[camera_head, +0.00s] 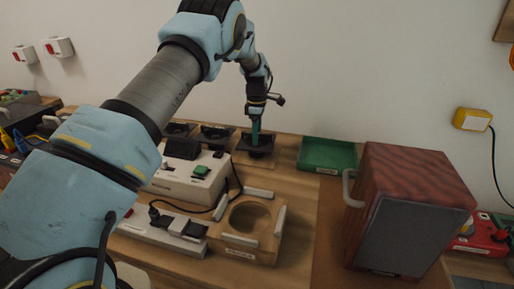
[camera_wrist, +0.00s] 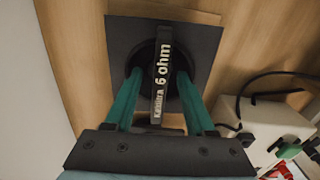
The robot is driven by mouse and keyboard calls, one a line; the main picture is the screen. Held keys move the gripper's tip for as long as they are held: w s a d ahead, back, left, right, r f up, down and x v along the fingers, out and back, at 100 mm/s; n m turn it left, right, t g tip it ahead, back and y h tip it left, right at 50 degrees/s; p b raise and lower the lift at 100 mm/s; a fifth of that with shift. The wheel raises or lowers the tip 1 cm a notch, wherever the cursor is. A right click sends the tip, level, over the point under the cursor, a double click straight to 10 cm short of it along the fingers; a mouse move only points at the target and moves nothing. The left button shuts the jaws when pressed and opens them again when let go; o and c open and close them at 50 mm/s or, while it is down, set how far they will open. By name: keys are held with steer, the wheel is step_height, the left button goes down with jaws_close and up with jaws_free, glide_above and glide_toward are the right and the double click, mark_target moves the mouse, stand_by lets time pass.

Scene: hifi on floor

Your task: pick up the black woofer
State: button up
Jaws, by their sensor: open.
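The black woofer (camera_head: 264,153) lies on the wooden table beneath my gripper (camera_head: 256,137). In the wrist view the woofer (camera_wrist: 120,45) is a black square plate with a round middle and a raised bar across it, marked "6 ohm". My gripper (camera_wrist: 160,85) is open; its two teal fingers stand on either side of the bar, with visible gaps. Whether the fingertips touch the woofer cannot be told. Part of the woofer is hidden by the bar and fingers.
Other black parts (camera_head: 215,134) stand left of the woofer. A green tray (camera_head: 327,154) lies to its right. In front are a white device (camera_head: 180,181) with cables and a wooden block with a round hole (camera_head: 232,243). A large wooden speaker cabinet (camera_head: 415,180) stands at the right.

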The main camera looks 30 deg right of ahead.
steer(key=shift+f, duration=0.25)
stand_by(0.3)
jaws_close()
